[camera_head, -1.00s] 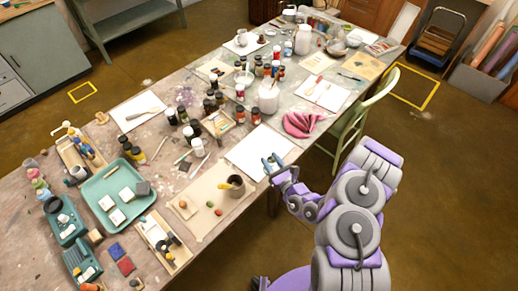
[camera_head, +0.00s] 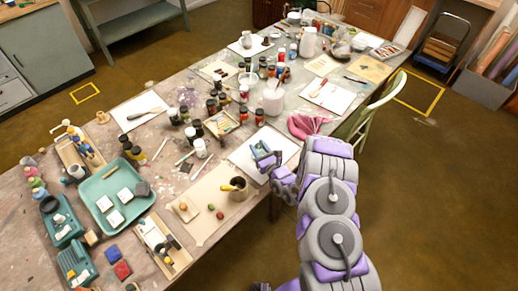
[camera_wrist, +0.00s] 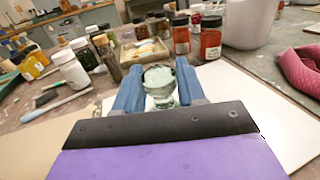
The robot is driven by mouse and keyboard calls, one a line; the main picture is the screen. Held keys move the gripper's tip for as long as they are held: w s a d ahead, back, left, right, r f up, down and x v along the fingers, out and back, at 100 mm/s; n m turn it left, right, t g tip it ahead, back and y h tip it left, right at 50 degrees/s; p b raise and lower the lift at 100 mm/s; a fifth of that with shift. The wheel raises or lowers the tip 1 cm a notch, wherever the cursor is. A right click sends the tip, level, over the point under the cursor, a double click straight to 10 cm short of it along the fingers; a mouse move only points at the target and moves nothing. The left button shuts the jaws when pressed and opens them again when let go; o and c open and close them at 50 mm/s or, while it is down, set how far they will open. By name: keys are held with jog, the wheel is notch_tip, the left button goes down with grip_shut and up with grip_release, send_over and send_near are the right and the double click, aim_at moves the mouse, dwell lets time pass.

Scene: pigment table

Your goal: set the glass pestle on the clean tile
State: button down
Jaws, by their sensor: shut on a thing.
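The glass pestle (camera_wrist: 161,82) is a clear, greenish piece between the two blue fingers of my gripper (camera_wrist: 160,92) in the wrist view. My gripper is shut on it. The white tile (camera_wrist: 238,100) lies flat below and around the fingers, its bare surface showing to the right. In the head view my gripper (camera_head: 263,158) is over the tile (camera_head: 284,142), near its middle and front part. My fingers and wrist hide the pestle's lower end, so I cannot tell whether it touches the tile.
Several jars stand just beyond the tile, among them a red-filled jar (camera_wrist: 210,38) and a white-capped jar (camera_wrist: 70,70). A white tub (camera_wrist: 248,22) and a pink cloth (camera_head: 306,126) are to the right. A brown cup (camera_head: 239,188) stands at the front left on a paper sheet.

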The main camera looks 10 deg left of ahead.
jog(key=shift+a, duration=0.1)
jog(key=shift+f, duration=0.1)
jog(key=c, duration=0.7)
grip_release()
jog(key=shift+d, duration=0.25)
jog(key=shift+c, duration=0.2)
jog(key=shift+o, duration=0.4)
jog(key=shift+a, duration=0.1)
